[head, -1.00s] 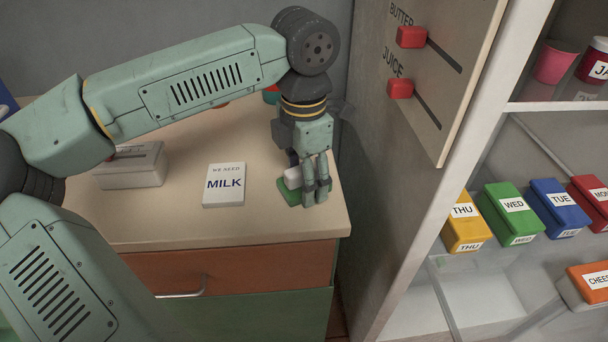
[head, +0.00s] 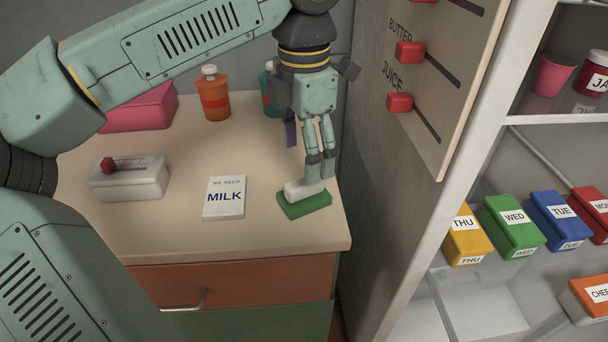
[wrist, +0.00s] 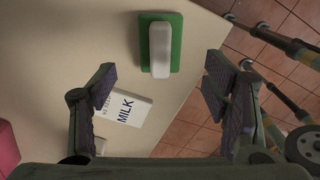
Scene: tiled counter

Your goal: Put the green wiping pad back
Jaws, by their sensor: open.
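The green wiping pad (head: 306,206) with its white grip block (head: 304,189) lies flat on the counter near the right front corner. It also shows in the wrist view (wrist: 176,58), beyond and between my fingers. My gripper (head: 318,168) is open and empty above the pad, pointing down; in the head view its fingertips overlap the back of the white grip. In the wrist view the open fingers (wrist: 162,92) stand wide apart with nothing between them.
A MILK note block (head: 224,198) lies left of the pad. A white box with a red knob (head: 129,178), a pink box (head: 142,108) and an orange bottle (head: 214,98) stand farther left and back. A wall panel (head: 385,190) rises close on the right, beside shelves with coloured boxes (head: 512,222).

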